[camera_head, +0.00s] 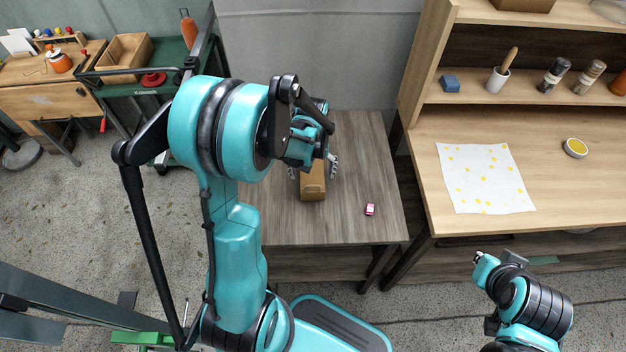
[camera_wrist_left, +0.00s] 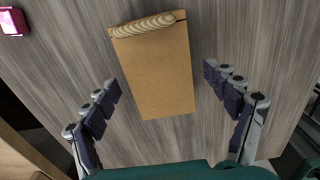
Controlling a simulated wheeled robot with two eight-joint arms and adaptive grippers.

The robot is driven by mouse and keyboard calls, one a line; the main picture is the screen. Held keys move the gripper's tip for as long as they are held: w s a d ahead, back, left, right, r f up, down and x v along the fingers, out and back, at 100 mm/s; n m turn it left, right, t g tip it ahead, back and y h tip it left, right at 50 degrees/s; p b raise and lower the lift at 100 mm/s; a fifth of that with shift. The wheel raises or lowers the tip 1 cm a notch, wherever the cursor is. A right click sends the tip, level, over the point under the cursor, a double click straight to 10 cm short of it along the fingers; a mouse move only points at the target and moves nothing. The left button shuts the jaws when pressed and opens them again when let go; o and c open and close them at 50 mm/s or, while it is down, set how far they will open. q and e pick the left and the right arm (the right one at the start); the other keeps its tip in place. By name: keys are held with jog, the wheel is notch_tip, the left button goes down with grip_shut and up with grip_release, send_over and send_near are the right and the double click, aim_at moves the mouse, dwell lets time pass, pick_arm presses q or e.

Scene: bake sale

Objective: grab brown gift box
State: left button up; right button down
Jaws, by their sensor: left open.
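The brown gift box (camera_head: 313,186) sits on the wooden table (camera_head: 281,229), partly hidden by my left gripper in the head view. In the left wrist view the brown gift box (camera_wrist_left: 154,70) has a flat tan face with a striped, wood-toned rounded piece along its far edge. My left gripper (camera_head: 313,169) is over the box with its fingers apart. In the left wrist view the left gripper (camera_wrist_left: 163,85) is open, with one finger on each side of the box and gaps between. My right arm shows at the lower right of the head view; its fingertips are not clear.
A small pink item (camera_head: 370,209) lies on the table right of the box, also seen in the left wrist view (camera_wrist_left: 10,21). A desk with shelves (camera_head: 440,130) stands to the right, holding a spotted sheet (camera_head: 485,178). A green cart (camera_head: 170,60) stands at the left back.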

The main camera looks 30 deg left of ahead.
pick_arm(q)
notch_tip(320, 180, down, 2)
jog(key=shift+f, duration=0.15)
jog(key=c, duration=1.3)
